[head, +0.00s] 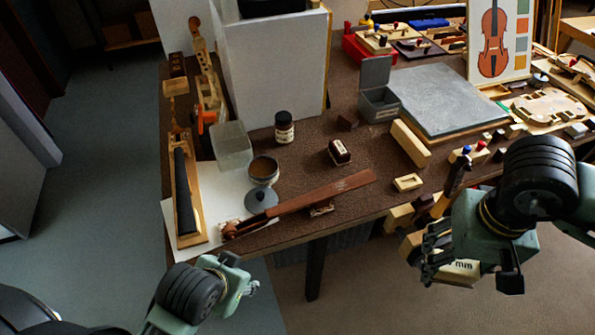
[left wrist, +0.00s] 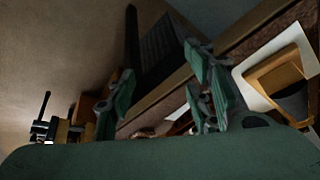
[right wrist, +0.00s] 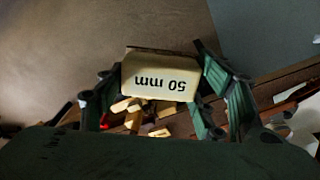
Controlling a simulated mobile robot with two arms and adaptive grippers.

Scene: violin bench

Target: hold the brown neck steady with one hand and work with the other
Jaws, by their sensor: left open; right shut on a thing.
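The brown neck (head: 325,193) lies near the table's front edge, its scroll end (head: 232,229) to the left and a small support under its right part. My left gripper (head: 240,277) is open and empty, off the table's front edge, below and apart from the scroll end; its spread fingers also show in the left wrist view (left wrist: 162,88). My right gripper (head: 436,262) is shut on a cream block marked 50 mm (head: 460,271), in front of the table and right of the neck. The block's printed face shows between the fingers in the right wrist view (right wrist: 160,80).
A dark-lidded jar (head: 284,128), an open brown pot (head: 263,169) and a grey lid (head: 260,201) stand behind the neck. A pale wooden piece with a dark fingerboard (head: 184,190) lies at left. Wooden blocks (head: 408,183) and a grey slab (head: 450,98) are at right.

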